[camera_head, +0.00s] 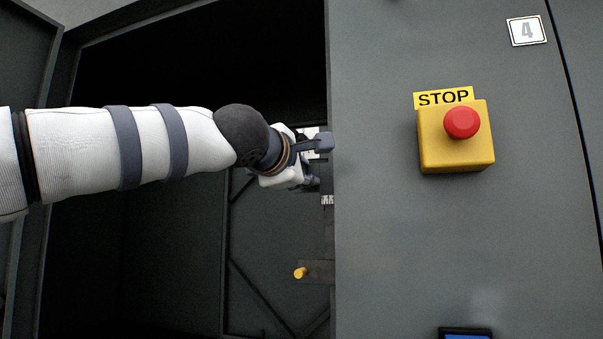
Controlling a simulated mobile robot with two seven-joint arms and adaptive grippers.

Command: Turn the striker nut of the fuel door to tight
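My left arm reaches in from the left across the dark opening of an enclosure. Its gripper (318,163) is at the right edge of the opening, beside the grey front panel. Its dark finger parts show, but the fingertips are too small and partly hidden to tell whether they are open or shut on something. I cannot make out the striker nut; the gripper may cover it. I cannot tell for certain which panel is the fuel door. My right gripper is out of view.
The grey front panel (385,235) fills the right side. A yellow knob (300,273) sticks out below the gripper.

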